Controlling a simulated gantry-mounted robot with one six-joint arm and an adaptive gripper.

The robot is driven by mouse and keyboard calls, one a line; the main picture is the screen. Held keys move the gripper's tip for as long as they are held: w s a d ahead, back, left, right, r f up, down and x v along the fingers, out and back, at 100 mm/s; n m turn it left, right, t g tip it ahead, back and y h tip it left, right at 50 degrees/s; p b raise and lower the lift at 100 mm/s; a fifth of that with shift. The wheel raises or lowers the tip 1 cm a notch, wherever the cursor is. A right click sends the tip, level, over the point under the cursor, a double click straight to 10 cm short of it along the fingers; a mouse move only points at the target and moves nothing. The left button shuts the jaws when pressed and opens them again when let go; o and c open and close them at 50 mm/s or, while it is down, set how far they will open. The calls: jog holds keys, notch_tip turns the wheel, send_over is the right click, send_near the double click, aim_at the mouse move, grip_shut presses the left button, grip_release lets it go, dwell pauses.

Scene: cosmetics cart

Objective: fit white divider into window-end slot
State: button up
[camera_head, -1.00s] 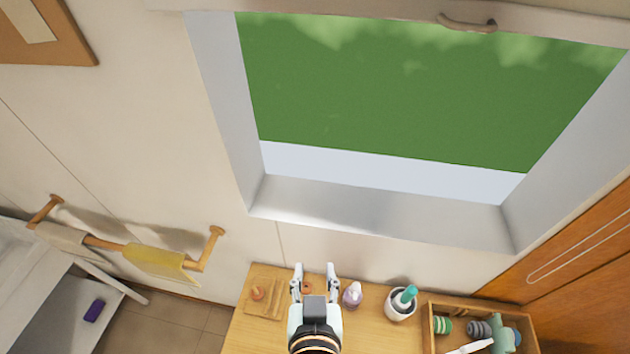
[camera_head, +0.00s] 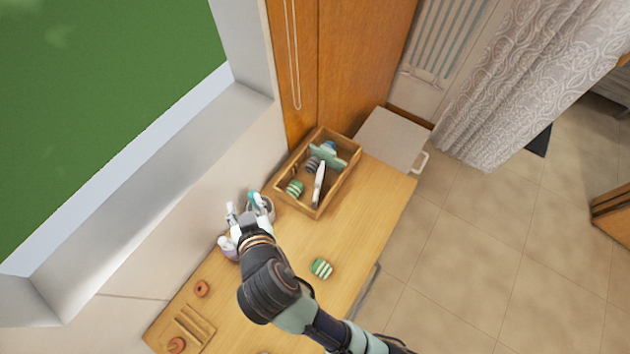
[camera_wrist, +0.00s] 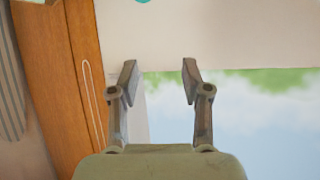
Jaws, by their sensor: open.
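The white divider (camera_head: 319,183) appears as a narrow white piece in the wooden box (camera_head: 343,193) at the back of the table. It looks slightly tilted; whether its ends sit in a slot is too small to tell. A teal divider (camera_head: 327,155) is in the same box. I cannot make out individual slots. My gripper (camera_head: 243,208) is left of the box, by the cup and the purple-white bottle, apart from the divider. In the wrist view my gripper (camera_wrist: 160,68) is open and empty, with wall and window beyond it; the divider is not in that view.
Striped green jars and a dark round item lie in the box. A green-white striped jar (camera_head: 321,268) stands on the open table. A cup with a teal-topped item (camera_head: 256,199) is beside my gripper.

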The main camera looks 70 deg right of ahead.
jog(key=s+d+f+m+g+h+b, duration=0.3)
jog(key=d+f, duration=0.5)
jog(key=f, duration=0.2)
jog(key=m+g+h+b, duration=0.3)
jog(key=b, duration=0.1)
send_near(318, 180)
jog(key=d+f, duration=0.2)
jog(key=d, duration=0.1)
jog(key=shift+w+d+f, duration=0.1)
jog(key=shift+w+f, duration=0.05)
jog(key=shift+w, duration=0.2)
jog(key=shift+d+p, duration=0.25)
jog(key=shift+p, duration=0.25)
jog(key=x, duration=0.4)
jog(key=r+x, duration=0.1)
jog(key=x, duration=0.2)
jog(key=shift+w+d+p, duration=0.1)
jog(key=shift+d+p, duration=0.2)
jog(key=shift+p, duration=0.1)
grip_shut()
